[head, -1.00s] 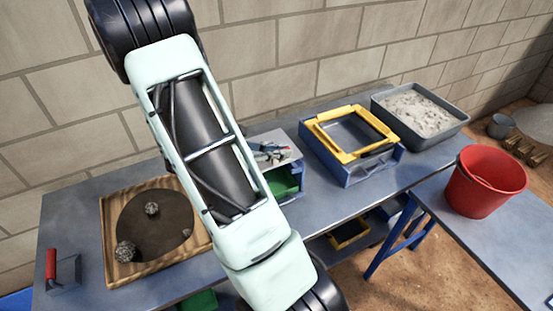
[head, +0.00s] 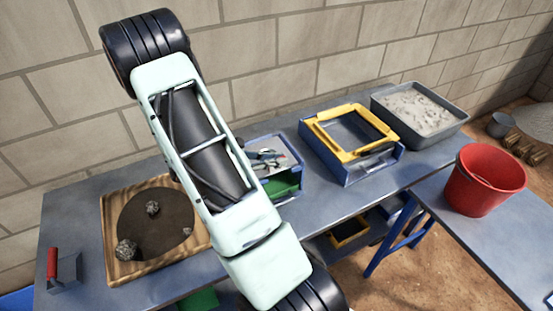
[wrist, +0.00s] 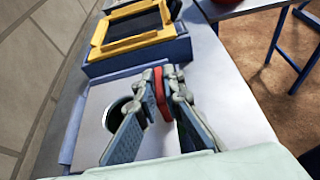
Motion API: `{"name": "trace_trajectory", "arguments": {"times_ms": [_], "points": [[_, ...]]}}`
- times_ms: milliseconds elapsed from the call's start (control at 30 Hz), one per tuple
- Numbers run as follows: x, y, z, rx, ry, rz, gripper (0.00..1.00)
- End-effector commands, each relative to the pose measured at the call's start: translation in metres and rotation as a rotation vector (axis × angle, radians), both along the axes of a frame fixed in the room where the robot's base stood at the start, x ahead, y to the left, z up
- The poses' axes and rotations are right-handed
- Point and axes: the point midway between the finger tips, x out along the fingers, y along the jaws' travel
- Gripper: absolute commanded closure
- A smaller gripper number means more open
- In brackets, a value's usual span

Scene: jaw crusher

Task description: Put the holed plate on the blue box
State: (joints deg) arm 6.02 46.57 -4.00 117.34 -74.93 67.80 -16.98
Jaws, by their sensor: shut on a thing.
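The holed plate, light grey with a dark round hole, shows in the wrist view (wrist: 97,112) and partly in the head view (head: 258,147). A red grip (wrist: 160,92) stands up from it between the fingers. My gripper (wrist: 163,80) is shut on this red grip; it also shows small in the head view (head: 272,157). The plate lies over the top of the blue box (head: 291,194), roughly level and inside its rim. I cannot tell whether it bears fully on the box. My arm hides the left of the box and plate in the head view.
A yellow frame (head: 325,133) on another blue box stands to the right, with a grey tray of pale material (head: 455,127) beyond. A wooden tray (head: 112,250) with stones and a red-handled tool (head: 52,264) are left. A red bucket (head: 485,183) stands on the right table.

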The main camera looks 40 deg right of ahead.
Motion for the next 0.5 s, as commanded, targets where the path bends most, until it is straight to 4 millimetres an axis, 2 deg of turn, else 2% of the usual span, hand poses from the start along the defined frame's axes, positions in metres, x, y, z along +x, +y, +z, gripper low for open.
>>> {"name": "trace_trajectory", "arguments": {"times_ms": [33,167,500], "points": [[-0.0001,0.0001,-0.0014,0.0,0.0,0.0,0.9],[-0.0002,0.0,-0.0008,0.0,0.0,0.0,0.75],[-0.0002,0.0001,0.0018,0.0,0.0,0.0,0.74]]}}
